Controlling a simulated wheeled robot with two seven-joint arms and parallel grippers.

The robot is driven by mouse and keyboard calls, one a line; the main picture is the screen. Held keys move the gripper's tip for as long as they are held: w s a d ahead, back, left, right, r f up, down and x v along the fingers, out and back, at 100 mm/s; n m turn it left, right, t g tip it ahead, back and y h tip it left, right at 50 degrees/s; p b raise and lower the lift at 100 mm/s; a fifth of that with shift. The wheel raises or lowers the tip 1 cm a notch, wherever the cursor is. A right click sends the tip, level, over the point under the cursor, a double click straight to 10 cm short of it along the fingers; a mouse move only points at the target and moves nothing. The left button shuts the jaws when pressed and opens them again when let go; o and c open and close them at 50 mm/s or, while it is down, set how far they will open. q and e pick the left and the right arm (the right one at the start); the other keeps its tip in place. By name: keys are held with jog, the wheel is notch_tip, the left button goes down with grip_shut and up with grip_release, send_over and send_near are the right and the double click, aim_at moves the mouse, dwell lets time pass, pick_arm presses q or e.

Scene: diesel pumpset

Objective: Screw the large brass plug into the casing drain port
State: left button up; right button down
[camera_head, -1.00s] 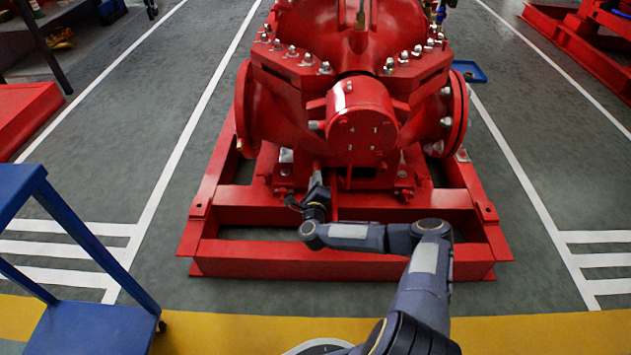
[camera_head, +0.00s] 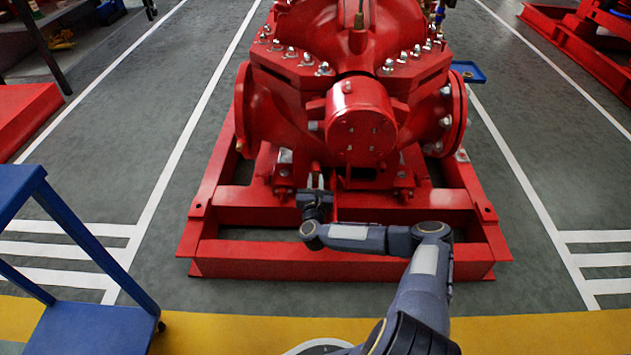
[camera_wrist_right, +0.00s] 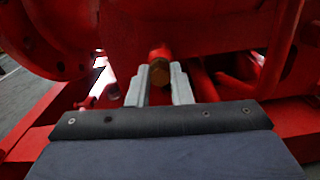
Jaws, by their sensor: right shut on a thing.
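The large brass plug (camera_wrist_right: 159,73) shows as a dark brass face between my right fingertips in the right wrist view. My right gripper (camera_wrist_right: 160,84) is shut on it. A red round boss, which looks like the casing drain port (camera_wrist_right: 160,53), is directly behind the plug, in line with it. The plug's thread is hidden, so I cannot tell how deep it sits. In the head view my right gripper (camera_head: 316,183) points at the lower front of the red pump casing (camera_head: 285,100). The plug is too small to make out there. My left gripper is not in view.
The red base frame (camera_head: 250,250) runs under and in front of the pump, close below my right wrist. A blue cart (camera_head: 95,325) stands at the lower left. A small blue tray (camera_head: 469,72) lies behind the pump's right flange.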

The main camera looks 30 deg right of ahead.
jog(key=m, duration=1.1)
jog(key=shift+w+a, duration=0.1)
jog(key=c, duration=1.4)
grip_release()
jog(key=shift+w, duration=0.1)
jog(key=shift+c, duration=0.2)
